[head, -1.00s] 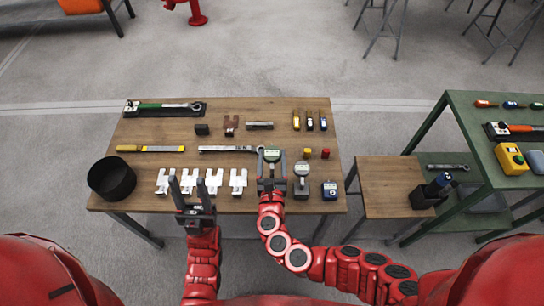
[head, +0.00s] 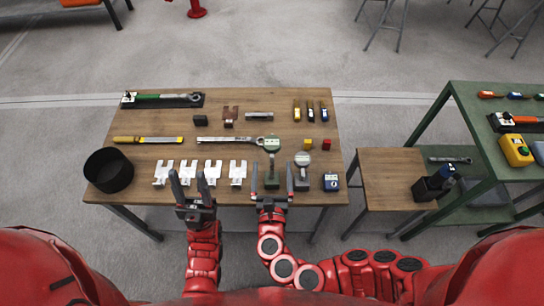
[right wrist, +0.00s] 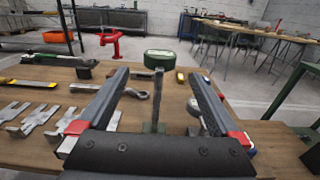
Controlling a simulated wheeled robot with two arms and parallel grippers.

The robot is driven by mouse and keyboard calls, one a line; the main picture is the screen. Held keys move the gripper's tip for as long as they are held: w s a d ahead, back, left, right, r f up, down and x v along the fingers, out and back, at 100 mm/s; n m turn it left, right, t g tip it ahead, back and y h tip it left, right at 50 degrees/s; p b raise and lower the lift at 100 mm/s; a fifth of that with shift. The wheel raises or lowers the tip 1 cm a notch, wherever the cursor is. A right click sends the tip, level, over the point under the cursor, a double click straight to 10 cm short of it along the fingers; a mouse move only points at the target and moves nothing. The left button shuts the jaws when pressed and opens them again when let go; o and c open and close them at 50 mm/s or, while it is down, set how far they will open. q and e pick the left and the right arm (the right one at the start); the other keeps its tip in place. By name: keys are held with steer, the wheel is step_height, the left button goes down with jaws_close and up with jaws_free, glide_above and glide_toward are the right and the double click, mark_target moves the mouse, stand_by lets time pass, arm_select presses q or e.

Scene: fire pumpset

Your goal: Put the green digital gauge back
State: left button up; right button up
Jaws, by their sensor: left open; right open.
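The green digital gauge (head: 272,145) stands on the wooden table (head: 225,135) near its front edge, beside a grey gauge (head: 302,160) to its right. In the right wrist view its green head (right wrist: 160,57) sits on a dark stem, ahead of the fingers. My right gripper (head: 272,172) is open at the table's front edge, with its fingers spread to either side of the gauge's lower part and no visible contact. My left gripper (head: 190,180) is open and empty in front of the white brackets (head: 200,172).
A black round bin (head: 108,170) stands at the table's left. A blue gauge block (head: 330,182) is at the front right. Wrenches, a yellow-handled file (head: 140,140) and small blocks lie further back. A small side table (head: 390,175) and a green bench (head: 480,110) stand to the right.

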steer(key=shift+s+b, duration=0.6)
steer(key=shift+s, duration=1.55)
